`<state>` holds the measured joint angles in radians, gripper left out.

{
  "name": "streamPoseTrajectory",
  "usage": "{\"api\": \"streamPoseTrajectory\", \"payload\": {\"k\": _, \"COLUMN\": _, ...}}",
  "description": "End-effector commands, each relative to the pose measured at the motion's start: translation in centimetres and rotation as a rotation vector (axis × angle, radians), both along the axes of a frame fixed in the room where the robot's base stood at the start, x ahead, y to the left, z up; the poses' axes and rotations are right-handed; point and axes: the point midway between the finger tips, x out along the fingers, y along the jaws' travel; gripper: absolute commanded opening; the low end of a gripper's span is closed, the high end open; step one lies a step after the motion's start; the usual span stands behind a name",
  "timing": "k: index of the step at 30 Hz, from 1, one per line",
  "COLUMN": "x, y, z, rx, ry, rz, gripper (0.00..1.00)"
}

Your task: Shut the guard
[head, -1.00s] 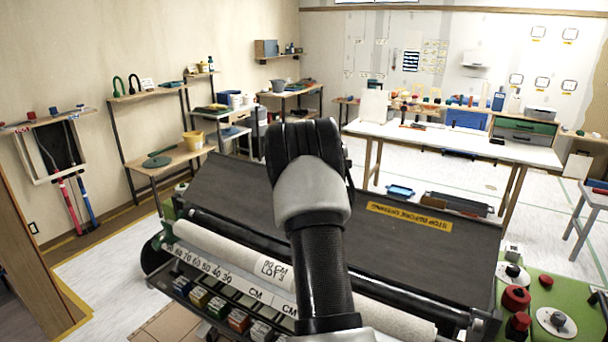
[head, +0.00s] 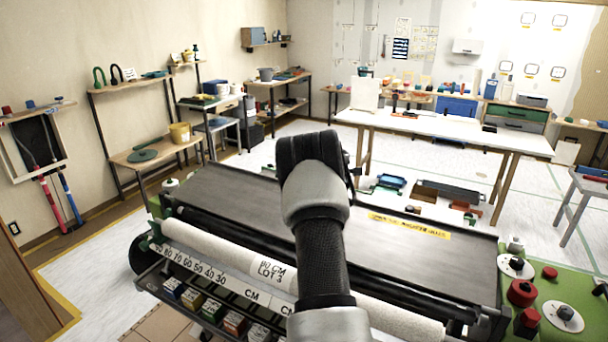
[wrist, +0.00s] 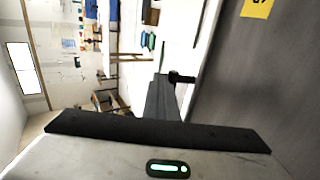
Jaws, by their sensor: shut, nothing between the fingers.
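The guard (head: 253,196) is a wide dark grey panel across the top of the pasting machine in the head view. It carries a yellow warning label (head: 410,226) and lies at a shallow tilt behind the paper roll. Its grey surface (wrist: 245,85) fills the right of the wrist view, with part of the label (wrist: 257,8) at the top. My arm reaches over the middle of the guard and hides part of it. My gripper (wrist: 164,85) is shut and empty, beside the guard's edge in the wrist view. Whether it touches the guard I cannot tell.
A white paper roll (head: 228,250) lies along the machine's front, above a tray of small boxes (head: 194,299). A green control panel with red knobs (head: 522,292) is at the right. A white worktable (head: 450,136) stands behind, with trays on the floor beneath it.

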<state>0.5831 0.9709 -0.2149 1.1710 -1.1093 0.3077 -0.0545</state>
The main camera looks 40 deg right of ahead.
Motion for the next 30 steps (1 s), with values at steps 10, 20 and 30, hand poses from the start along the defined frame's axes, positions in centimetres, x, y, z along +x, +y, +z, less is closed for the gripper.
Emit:
{"api": "streamPoseTrajectory", "payload": {"k": 10, "x": 0.2, "y": -0.9, "z": -4.3, "rx": 0.002, "ry": 0.001, "rz": 0.0, "gripper": 0.0}}
{"api": "streamPoseTrajectory", "payload": {"k": 20, "x": 0.2, "y": -1.0, "z": -4.9, "rx": 0.002, "ry": 0.002, "rz": 0.001, "gripper": 0.0}}
{"api": "streamPoseTrajectory", "payload": {"k": 30, "x": 0.2, "y": -1.0, "z": -4.7, "rx": 0.002, "ry": 0.002, "rz": 0.001, "gripper": 0.0}}
